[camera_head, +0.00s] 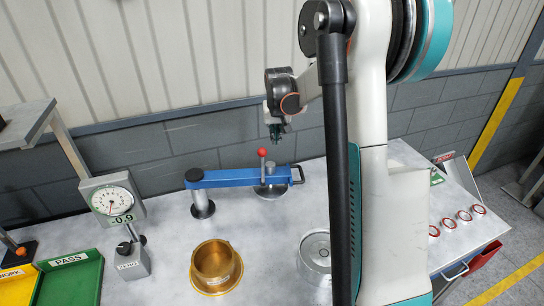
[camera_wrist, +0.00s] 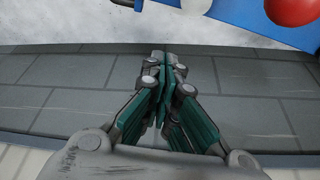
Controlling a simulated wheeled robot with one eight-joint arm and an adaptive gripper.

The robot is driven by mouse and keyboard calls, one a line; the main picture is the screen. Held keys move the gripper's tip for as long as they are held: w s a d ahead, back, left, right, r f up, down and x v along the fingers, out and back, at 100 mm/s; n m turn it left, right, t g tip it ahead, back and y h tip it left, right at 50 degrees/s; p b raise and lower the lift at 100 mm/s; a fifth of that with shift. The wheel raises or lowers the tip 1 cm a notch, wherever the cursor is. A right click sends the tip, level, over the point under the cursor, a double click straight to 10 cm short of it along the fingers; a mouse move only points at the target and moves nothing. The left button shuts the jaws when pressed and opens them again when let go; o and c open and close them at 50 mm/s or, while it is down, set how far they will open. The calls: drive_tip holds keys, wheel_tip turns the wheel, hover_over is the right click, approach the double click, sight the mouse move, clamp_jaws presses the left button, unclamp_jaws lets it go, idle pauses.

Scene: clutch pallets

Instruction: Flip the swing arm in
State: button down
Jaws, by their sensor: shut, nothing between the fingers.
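The swing arm (camera_head: 232,178) is a blue bar on a post with a black cap at its left end. Its right end carries a red ball knob (camera_head: 262,152) and a dark loop handle (camera_head: 297,175). It lies across the back of the bench. In the wrist view, part of the blue bar (camera_wrist: 226,12) and the red ball (camera_wrist: 292,10) show at the top right. My gripper (camera_head: 277,135) is shut and empty, above and behind the bar's right end, apart from it. Its closed fingers (camera_wrist: 164,62) point toward the bench's back edge.
A brass flanged part (camera_head: 213,266) and a silver round part (camera_head: 316,252) stand on the bench (camera_head: 165,215). A dial gauge (camera_head: 115,200) stands left, near a green PASS tray (camera_head: 75,280). Several red-rimmed rings (camera_head: 448,223) lie right. The grey wall (camera_head: 190,140) is close behind.

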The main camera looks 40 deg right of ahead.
drive_tip(key=shift+w+d+f, duration=0.1)
drive_tip(key=shift+d+f, duration=0.05)
drive_tip(key=shift+d, duration=0.15)
wheel_tip(320, 180, down, 9)
drive_tip(key=shift+f+b, duration=0.15)
drive_tip(key=shift+b, duration=0.2)
drive_tip(key=shift+s+a+f, duration=0.15)
drive_tip(key=shift+s, duration=0.1)
idle(0.4)
drive_tip(key=shift+s, duration=0.15)
